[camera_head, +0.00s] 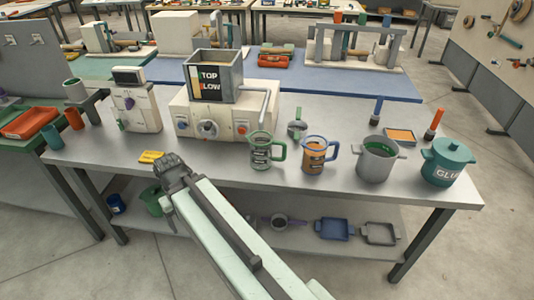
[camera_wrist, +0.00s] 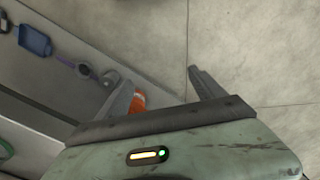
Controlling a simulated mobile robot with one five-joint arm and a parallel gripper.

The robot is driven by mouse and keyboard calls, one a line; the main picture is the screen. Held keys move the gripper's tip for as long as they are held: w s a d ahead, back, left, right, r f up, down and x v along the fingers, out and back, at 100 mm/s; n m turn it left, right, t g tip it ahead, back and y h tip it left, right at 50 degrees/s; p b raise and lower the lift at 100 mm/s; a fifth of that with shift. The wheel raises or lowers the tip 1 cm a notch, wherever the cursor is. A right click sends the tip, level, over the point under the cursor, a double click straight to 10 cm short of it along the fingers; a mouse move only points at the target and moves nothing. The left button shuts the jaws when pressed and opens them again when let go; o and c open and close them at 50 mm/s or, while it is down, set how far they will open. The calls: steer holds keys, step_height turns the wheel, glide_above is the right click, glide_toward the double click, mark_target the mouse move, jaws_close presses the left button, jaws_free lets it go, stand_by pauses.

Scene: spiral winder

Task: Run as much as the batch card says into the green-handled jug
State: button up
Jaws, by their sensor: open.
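The green-handled jug (camera_head: 260,155) stands upright on the grey bench, right of the front of a cream machine (camera_head: 224,121). A yellow piece (camera_head: 151,157) lies at the bench's front left, and an orange panel (camera_head: 399,135) lies at the back right; I cannot tell whether either is the batch card. My gripper (camera_head: 172,172) is at the front edge, left of the jug. In the wrist view its fingers (camera_wrist: 163,88) are apart, with nothing visibly gripped.
A blue-handled jug (camera_head: 317,157), a grey pot (camera_head: 378,160) and a teal glue pot (camera_head: 445,162) stand right of the green-handled jug. A small device with a screen (camera_head: 133,100) stands left of the machine. The lower shelf holds blue (camera_head: 334,229) and grey trays.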

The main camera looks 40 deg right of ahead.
jaws_close()
stand_by(1.4)
